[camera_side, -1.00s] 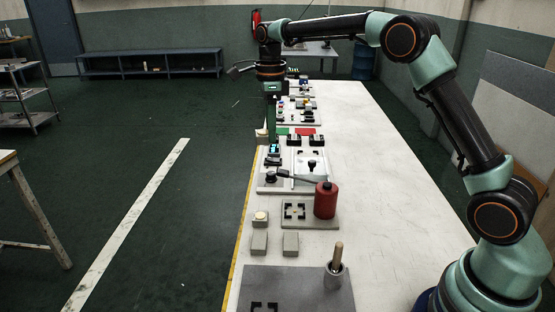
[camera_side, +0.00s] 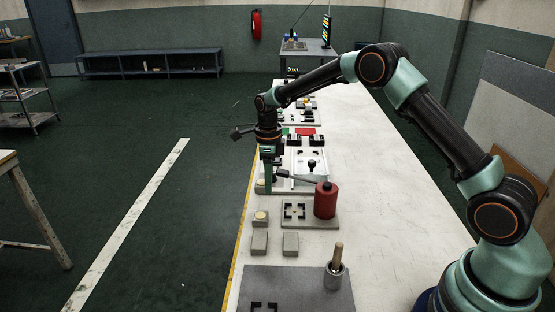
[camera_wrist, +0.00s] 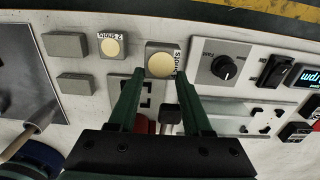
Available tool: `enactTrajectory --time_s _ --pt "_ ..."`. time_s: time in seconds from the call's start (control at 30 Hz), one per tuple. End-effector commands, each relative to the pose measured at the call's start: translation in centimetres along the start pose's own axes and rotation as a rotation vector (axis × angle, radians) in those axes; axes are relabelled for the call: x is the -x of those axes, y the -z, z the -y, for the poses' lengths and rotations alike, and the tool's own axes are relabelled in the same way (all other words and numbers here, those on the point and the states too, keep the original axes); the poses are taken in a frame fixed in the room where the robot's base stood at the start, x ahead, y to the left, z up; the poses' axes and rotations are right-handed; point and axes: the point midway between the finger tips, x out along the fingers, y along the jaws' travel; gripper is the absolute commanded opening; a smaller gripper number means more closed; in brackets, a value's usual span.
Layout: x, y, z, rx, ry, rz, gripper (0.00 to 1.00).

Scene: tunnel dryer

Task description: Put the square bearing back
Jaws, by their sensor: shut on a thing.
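My gripper (camera_side: 267,185) is at the table's left edge, its green fingers pointing down. In the wrist view my gripper (camera_wrist: 165,74) has a square grey block with a round cream disc (camera_wrist: 162,60) between its fingertips, most likely the square bearing. In the side view this block (camera_side: 261,187) shows at the fingertips, partly hidden by them. I cannot tell whether it touches the table. A similar block with a cream disc (camera_side: 261,217) stands nearer; it also shows in the wrist view (camera_wrist: 112,46). A grey plate with black corner brackets (camera_side: 308,222) lies to its right.
A red cylinder (camera_side: 325,200) with a dark handle stands on the plate. Two plain grey blocks (camera_side: 259,243) (camera_side: 290,244) stand nearer. A dark board (camera_side: 295,285) bears a cup with a wooden handle (camera_side: 335,270). A knob panel (camera_wrist: 222,62) is close to the gripper. The table's right half is clear.

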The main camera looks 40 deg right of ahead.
Motion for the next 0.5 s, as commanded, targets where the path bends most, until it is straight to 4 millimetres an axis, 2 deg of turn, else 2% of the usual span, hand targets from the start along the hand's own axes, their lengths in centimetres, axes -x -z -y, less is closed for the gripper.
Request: enactTrajectory --time_s 0.17,0.4,0.5 --pt "-1.0 0.0 0.0 0.000 0.001 0.001 0.00" --pt "-4.2 0.0 0.0 0.000 0.000 0.000 0.00" --pt "-4.9 -0.1 0.1 0.000 0.002 0.002 0.00"
